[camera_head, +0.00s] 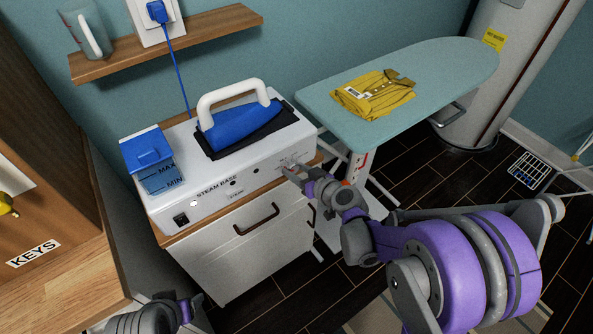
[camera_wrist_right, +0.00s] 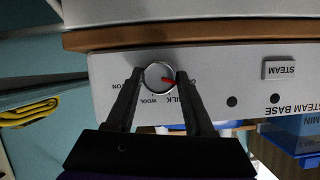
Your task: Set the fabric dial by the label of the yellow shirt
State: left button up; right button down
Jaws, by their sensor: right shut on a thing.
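The fabric dial (camera_wrist_right: 160,77) is a round silver knob with a red pointer on the white steam base (camera_head: 222,182). My right gripper (camera_wrist_right: 157,78) has its two fingers on either side of the dial and is shut on it; it also shows in the head view (camera_head: 291,170). In the wrist view, upside down, the red pointer is toward the right, near the partly covered word ending "ILK"; "WOOL" and a word ending "ON" also show. The folded yellow shirt (camera_head: 378,100) has a white label (camera_head: 355,91), too small to read. My left gripper (camera_head: 185,310) is at the bottom edge, its fingers unclear.
A blue iron (camera_head: 240,124) with a white handle rests on the steam base beside a blue water tank (camera_head: 148,158). The shirt lies on the ironing board (camera_head: 450,65) at the right. A wooden cabinet marked KEYS (camera_head: 34,253) stands at the left.

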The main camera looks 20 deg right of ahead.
jog(key=m, duration=0.1)
jog(key=m+y+b, duration=0.1)
jog(key=m+y, duration=0.1)
jog(key=shift+w+d+f+g, duration=0.1)
jog(key=shift+d+f+g, duration=0.05)
jog(key=shift+d+g, duration=0.15)
jog(key=m+y+b, duration=0.2)
jog(key=m, duration=0.1)
jog(key=shift+f+m+y+b, duration=0.1)
jog(key=shift+m+y+b, duration=0.2)
jog(key=shift+b, duration=0.05)
jog(key=m+y+b, duration=0.2)
jog(key=m+b, duration=0.1)
jog(key=m, duration=0.1)
jog(key=shift+f, duration=0.15)
jog(key=shift+m+t+y+b, duration=0.5)
jog(key=shift+m+t+b, duration=0.45)
jog(key=shift+m, duration=0.95)
jog(key=shift+c, duration=1.4)
grip_release()
